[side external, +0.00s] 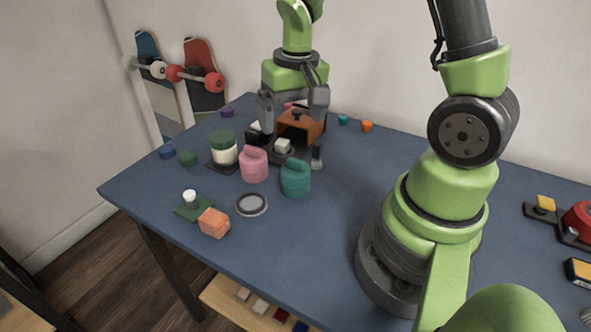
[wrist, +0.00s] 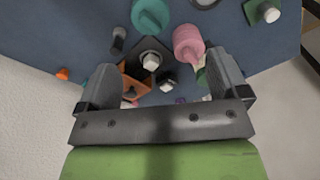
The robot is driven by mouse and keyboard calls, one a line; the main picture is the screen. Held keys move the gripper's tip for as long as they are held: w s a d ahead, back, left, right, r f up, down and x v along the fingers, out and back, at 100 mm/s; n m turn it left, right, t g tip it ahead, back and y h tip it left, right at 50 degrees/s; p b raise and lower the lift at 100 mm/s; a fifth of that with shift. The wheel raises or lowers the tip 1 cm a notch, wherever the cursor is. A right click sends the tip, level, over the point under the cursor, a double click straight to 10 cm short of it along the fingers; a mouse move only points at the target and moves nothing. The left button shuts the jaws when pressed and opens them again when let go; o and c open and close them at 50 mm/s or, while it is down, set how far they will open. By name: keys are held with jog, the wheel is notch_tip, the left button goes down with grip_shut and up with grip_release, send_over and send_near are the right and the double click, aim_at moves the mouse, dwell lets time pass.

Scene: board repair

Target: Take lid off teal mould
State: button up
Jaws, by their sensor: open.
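The teal mould (side external: 296,181) stands upright on the blue table, with a rounded body and a raised teal lid top. It also shows at the top edge of the wrist view (wrist: 151,14), partly cut off. The seam between lid and body is too small to make out. My gripper (side external: 292,118) is open and empty, pointing down over the brown-orange box area behind the teal mould. In the wrist view my gripper (wrist: 160,64) has its fingers wide apart, with the teal mould beyond the tips and not between them.
A pink mould (side external: 254,164) stands just left of the teal one. A green-lidded jar (side external: 223,148), a brown-orange box (side external: 301,126), a grey ring dish (side external: 252,205) and an orange block (side external: 214,223) are nearby. The table (side external: 315,238) is clear in front of the teal mould.

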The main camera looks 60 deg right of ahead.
aim_at(295, 160)
jog(key=shift+g, duration=0.4)
jog(key=f, duration=0.5)
jog(key=d+f, duration=0.1)
jog(key=f, duration=0.1)
jog(key=shift+f, duration=0.2)
jog(key=shift+w+d+f, duration=0.1)
jog(key=shift+f, duration=1.4)
jog(key=shift+w+d+f, duration=0.1)
jog(key=shift+f, duration=1.35)
jog(key=c, duration=1)
